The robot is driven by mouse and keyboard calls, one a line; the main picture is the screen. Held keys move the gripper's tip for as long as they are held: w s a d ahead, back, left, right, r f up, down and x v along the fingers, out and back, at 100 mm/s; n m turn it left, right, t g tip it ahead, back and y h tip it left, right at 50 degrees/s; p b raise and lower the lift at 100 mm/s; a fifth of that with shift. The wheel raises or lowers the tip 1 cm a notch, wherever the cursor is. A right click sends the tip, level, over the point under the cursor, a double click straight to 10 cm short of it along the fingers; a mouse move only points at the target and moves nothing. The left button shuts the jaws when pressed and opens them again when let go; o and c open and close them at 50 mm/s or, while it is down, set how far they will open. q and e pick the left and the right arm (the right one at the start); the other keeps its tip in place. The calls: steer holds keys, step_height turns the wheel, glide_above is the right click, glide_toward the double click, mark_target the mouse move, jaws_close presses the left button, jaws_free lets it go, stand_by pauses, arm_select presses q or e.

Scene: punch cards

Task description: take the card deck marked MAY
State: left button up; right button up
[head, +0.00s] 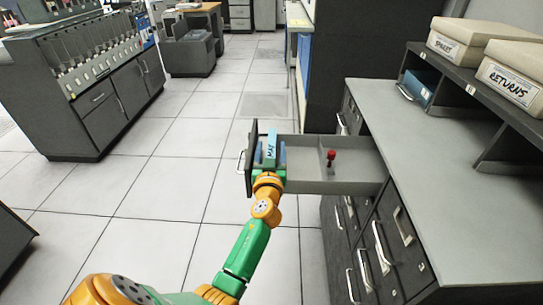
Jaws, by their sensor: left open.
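The card deck marked MAY (271,146) is a light blue block standing in the front compartment of an open drawer (354,178), close behind the drawer's dark front (249,160). My left gripper (270,166) reaches over the drawer from below in the head view and is open at the deck's near end. The wrist hides the lower part of the deck. I cannot tell whether the fingers touch it. My right gripper is not in view.
The tiled floor (150,220) is free on the left.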

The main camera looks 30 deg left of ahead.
arm_select(q)
steer(key=shift+s, duration=0.1)
jaws_close()
steer(key=shift+r, duration=0.1)
